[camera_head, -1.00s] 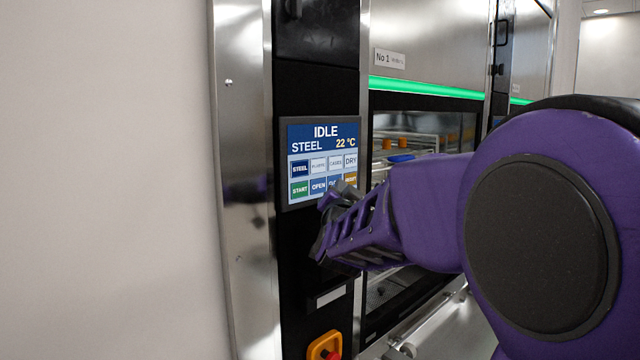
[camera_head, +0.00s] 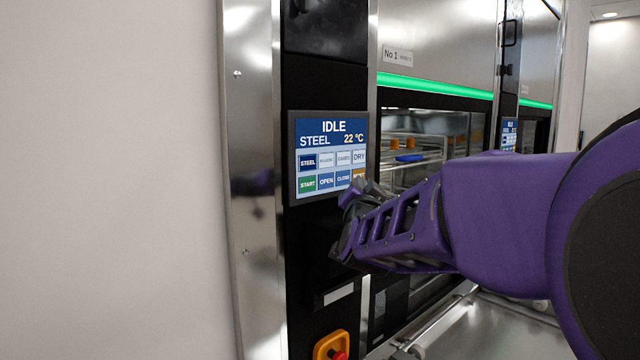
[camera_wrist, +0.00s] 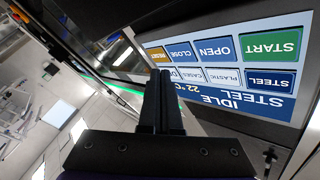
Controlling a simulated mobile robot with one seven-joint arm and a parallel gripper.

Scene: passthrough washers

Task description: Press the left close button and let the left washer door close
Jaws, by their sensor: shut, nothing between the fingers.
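The left washer's touch panel (camera_head: 328,156) reads IDLE, STEEL, 22 °C. Its blue CLOSE button (camera_head: 343,178) is in the bottom row between OPEN and an orange button that my fingers partly cover. In the wrist view the CLOSE button (camera_wrist: 181,52) appears upside down, above my fingertips. My gripper (camera_head: 350,193) is shut and empty at the panel's lower right corner; it also shows in the wrist view (camera_wrist: 160,78). I cannot tell whether the fingertips touch the panel. The washer chamber (camera_head: 408,148) shows a rack inside; whether door glass covers it is unclear.
A green light strip (camera_head: 435,86) runs above the chamber. An orange switch with a red knob (camera_head: 332,346) sits low under the panel. A second washer's panel (camera_head: 508,134) stands farther right. A plain wall (camera_head: 110,180) fills the left.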

